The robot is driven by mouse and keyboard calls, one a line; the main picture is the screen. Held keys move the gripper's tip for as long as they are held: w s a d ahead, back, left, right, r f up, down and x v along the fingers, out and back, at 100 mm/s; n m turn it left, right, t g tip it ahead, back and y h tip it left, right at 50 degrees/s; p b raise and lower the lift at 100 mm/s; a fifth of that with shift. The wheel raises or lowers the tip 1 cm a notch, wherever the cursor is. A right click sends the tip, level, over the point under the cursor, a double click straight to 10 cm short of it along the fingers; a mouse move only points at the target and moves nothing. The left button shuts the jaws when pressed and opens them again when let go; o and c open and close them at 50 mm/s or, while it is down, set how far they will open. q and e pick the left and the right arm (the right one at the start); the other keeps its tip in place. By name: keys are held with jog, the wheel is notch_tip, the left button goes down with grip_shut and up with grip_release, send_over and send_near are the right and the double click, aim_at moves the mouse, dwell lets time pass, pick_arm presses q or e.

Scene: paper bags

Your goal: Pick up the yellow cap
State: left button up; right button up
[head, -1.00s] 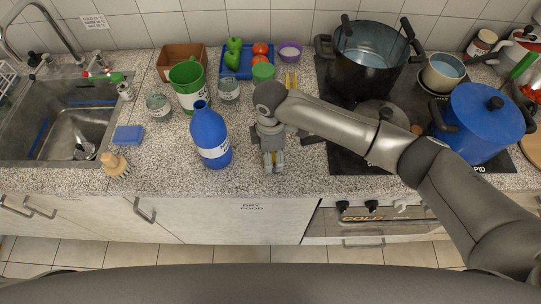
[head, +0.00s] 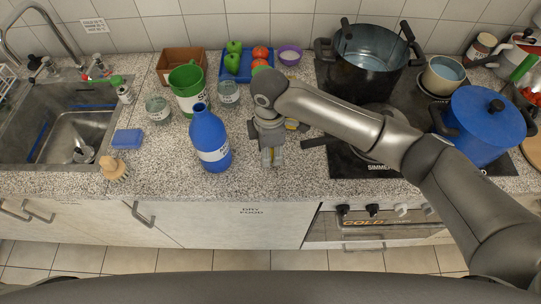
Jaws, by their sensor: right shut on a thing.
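My right gripper (head: 271,156) points down over the counter, right of the blue bottle (head: 209,140) and apart from it. Its fingers are close together, shut on a small yellow thing, which I take to be the yellow cap (head: 267,153). The fingers cover most of it, so its shape is hard to make out. Another yellow patch shows beside the wrist; I cannot tell what it belongs to. My left gripper is not in view.
A green mug (head: 188,88), two glasses and a blue tray (head: 238,69) with vegetables stand behind. The stove (head: 350,165) with a black pot (head: 370,48) and blue pot (head: 483,122) is at right. The sink (head: 60,122) is at left.

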jog(key=s+a+r+b, duration=0.2)
jog(key=s+a+r, duration=0.5)
jog(key=s, duration=0.5)
notch_tip(320, 180, up, 2)
jog(key=shift+r+b, duration=0.15)
jog(key=shift+b, duration=0.25)
jog(key=shift+w+d, duration=0.1)
